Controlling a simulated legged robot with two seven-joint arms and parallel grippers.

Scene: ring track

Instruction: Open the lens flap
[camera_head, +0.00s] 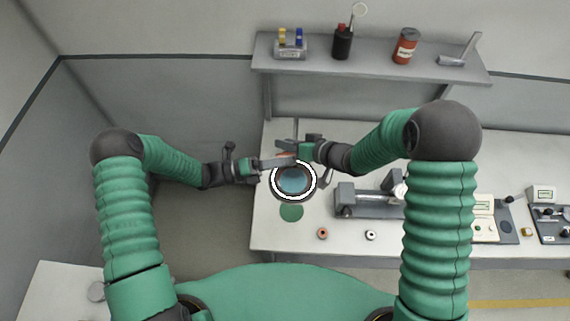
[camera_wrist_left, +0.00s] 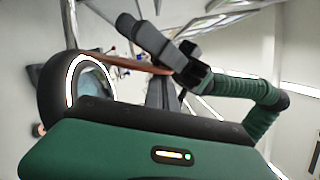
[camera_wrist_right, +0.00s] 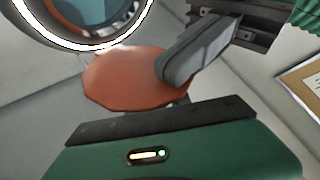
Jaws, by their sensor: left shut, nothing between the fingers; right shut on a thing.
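The magnifier lens (camera_head: 293,181) sits in a lit white ring above the bench at centre. It also shows in the left wrist view (camera_wrist_left: 92,80) and at the top of the right wrist view (camera_wrist_right: 85,10). The orange-red lens flap (camera_wrist_right: 125,78) stands out beside the ring, clear of most of the glass; it is seen edge-on in the left wrist view (camera_wrist_left: 132,63). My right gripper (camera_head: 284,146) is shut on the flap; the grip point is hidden. My left gripper (camera_head: 291,162) is shut and empty, its fingers close to the flap; contact is unclear.
A green disc (camera_head: 291,212) lies below the lens. A shelf (camera_head: 370,66) with several items is behind.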

